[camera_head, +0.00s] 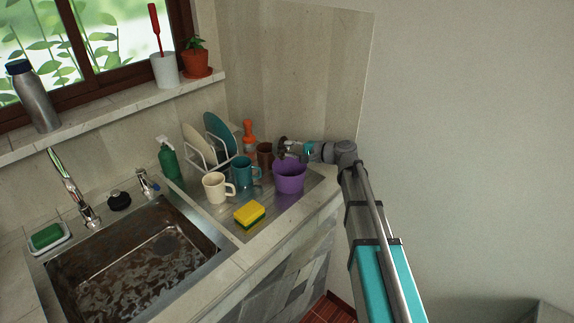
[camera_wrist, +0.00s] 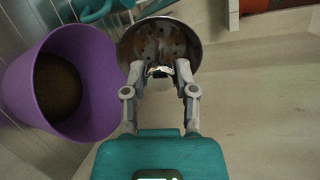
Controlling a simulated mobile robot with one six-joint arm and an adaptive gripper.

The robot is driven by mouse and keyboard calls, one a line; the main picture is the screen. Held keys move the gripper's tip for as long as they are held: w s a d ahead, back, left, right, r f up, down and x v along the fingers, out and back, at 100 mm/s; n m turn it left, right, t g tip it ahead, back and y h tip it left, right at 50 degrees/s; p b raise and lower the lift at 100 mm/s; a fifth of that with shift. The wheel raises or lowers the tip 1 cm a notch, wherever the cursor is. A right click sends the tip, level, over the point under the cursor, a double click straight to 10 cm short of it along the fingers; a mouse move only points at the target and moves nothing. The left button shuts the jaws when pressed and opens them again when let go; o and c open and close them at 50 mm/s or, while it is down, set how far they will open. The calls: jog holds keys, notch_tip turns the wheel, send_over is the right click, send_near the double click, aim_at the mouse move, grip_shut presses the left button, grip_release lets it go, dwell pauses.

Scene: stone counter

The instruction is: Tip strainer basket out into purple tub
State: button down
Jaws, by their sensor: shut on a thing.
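My gripper (camera_wrist: 158,72) is shut on the strainer basket (camera_wrist: 150,32), a round metal bowl with small holes and orange-brown scraps inside. The basket's open side faces the wrist camera. The purple tub (camera_wrist: 98,112) is left of the gripper and basket in the wrist view, with something dark brown in its bottom. In the head view the purple tub (camera_head: 290,180) stands on the ribbed steel drainboard, and my gripper (camera_head: 296,152) is above and behind it, near the wall. The basket is small and hard to make out there.
A teal mug (camera_head: 244,172), a cream mug (camera_head: 214,189) and a brown cup (camera_head: 265,155) stand left of the tub. A yellow-green sponge (camera_head: 249,214) lies in front. An orange bottle (camera_head: 249,138) and a plate rack (camera_head: 203,160) are behind. The sink (camera_head: 140,255) is at left.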

aim_at(278, 139)
jog(key=shift+w+a+r+g+h+p, duration=0.2)
jog(key=shift+a+h+p, duration=0.2)
jog(key=shift+p, duration=0.3)
jog(key=shift+w+a+r+g+h+p, duration=0.15)
jog(key=shift+a+h+p, duration=0.25)
jog(key=shift+p, duration=0.25)
jog(key=h+p, duration=0.1)
jog(key=p, duration=0.1)
jog(key=a+g+h+p, duration=0.1)
jog(key=h+p, duration=0.1)
jog(key=g+h+p, duration=0.1)
jog(key=p, duration=0.1)
jog(key=shift+w+a+p, duration=0.35)
jog(key=shift+w+a, duration=0.05)
jog(key=h+p, duration=0.1)
jog(key=a+r+h+p, duration=0.1)
jog(key=p, duration=0.1)
jog(key=shift+w+r+g, duration=0.15)
jog(key=shift+w+g, duration=0.1)
jog(key=shift+g, duration=0.1)
jog(key=w+a+f+g+h+p, duration=0.2)
jog(key=w+a+h, duration=0.1)
jog(key=a+h, duration=0.4)
jog(key=shift+w+a+f+g, duration=0.25)
jog(key=shift+a+g, duration=0.15)
jog(key=shift+a, duration=0.2)
